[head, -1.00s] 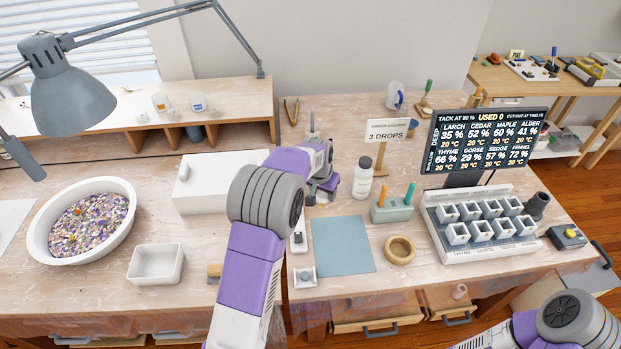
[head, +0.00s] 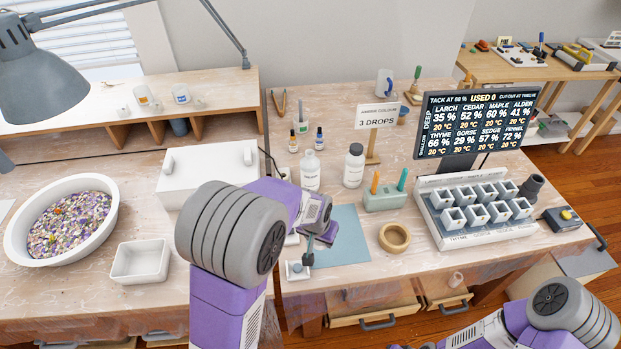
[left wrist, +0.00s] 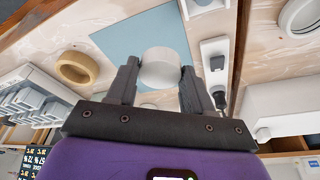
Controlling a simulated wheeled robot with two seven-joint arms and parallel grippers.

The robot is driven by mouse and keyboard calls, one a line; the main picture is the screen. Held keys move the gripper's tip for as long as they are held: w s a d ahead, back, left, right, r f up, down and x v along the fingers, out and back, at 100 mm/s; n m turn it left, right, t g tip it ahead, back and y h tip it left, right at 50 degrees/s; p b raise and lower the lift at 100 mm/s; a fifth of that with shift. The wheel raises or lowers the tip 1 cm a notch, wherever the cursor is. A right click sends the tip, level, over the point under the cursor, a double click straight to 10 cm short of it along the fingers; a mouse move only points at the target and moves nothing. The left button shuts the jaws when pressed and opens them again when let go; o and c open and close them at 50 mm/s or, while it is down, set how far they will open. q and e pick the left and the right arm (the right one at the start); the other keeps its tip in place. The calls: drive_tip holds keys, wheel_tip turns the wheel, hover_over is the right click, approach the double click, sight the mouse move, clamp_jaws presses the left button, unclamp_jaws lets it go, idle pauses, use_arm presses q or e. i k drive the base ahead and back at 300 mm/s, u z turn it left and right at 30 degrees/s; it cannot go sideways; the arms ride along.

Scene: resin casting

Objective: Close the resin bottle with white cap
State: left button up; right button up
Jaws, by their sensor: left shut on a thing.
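My right gripper is out of view; only part of that arm shows at the bottom right.
Two small dropper bottles (head: 319,139) stand behind the white bottles. A pen holder (head: 385,199), a tape ring (head: 394,237) and a rack of white cups (head: 480,220) are to the right. A white box (head: 185,190) is to the left. The mat is mostly clear.

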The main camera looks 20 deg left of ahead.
sight(309, 164)
drive_tip(key=k, duration=0.5)
drive_tip(key=z, duration=1.1)
drive_tip(key=i, duration=1.1)
drive_tip(key=u, duration=2.15)
